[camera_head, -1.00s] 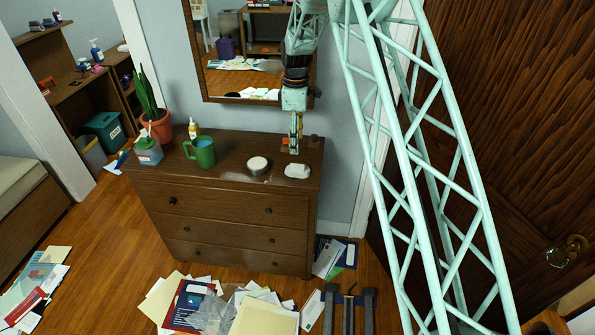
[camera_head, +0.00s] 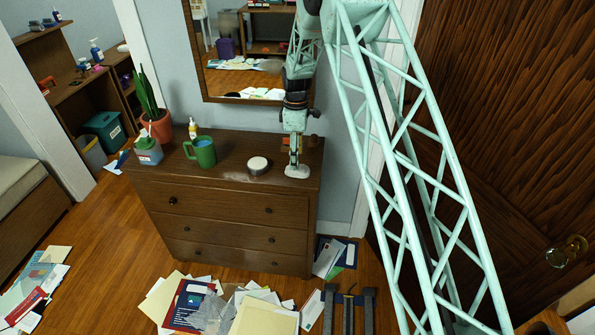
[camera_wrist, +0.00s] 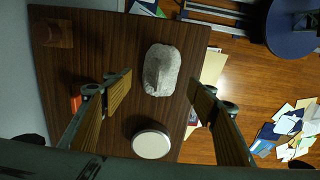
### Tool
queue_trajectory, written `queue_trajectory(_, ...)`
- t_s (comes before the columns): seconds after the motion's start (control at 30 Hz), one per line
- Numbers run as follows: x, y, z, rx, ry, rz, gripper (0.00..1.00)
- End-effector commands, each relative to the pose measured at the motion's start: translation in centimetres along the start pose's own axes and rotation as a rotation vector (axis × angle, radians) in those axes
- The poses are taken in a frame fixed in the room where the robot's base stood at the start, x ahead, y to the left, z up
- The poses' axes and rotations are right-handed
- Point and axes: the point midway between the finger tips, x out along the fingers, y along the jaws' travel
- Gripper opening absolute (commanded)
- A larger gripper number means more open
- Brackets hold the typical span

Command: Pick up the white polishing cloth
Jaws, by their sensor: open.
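The white polishing cloth (camera_head: 297,171) lies bunched on the right part of the dresser top. In the wrist view the cloth (camera_wrist: 161,70) is a pale, rounded lump between the lines of the two fingers, a little beyond their tips. My gripper (camera_head: 293,165) points down just above the cloth in the head view, covering part of its far side. In the wrist view my gripper (camera_wrist: 160,92) is open and empty, with a finger on each side and clear gaps to the cloth. I cannot tell the exact height between the tips and the cloth.
A round white-topped tin (camera_head: 258,165) sits left of the cloth; the wrist view shows it (camera_wrist: 151,144) near the fingers. A green mug (camera_head: 202,152), a bottle (camera_head: 148,152) and a potted plant (camera_head: 156,125) stand further left. A mirror (camera_head: 250,60) hangs behind the dresser (camera_head: 230,205).

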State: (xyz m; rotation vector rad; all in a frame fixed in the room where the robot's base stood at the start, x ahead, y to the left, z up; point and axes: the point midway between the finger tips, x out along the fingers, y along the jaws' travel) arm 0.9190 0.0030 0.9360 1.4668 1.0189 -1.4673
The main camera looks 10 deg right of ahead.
Motion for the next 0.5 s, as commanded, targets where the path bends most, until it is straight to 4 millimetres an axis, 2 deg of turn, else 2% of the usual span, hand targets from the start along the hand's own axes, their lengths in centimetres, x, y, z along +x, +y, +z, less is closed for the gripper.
queue_trajectory(0.27, 0.3, 0.0, 0.1, 0.000, 0.000, -0.001, 0.53)
queue_trajectory(0.5, 2.3, -0.1, 0.4, 0.001, 0.000, -0.001, 0.53)
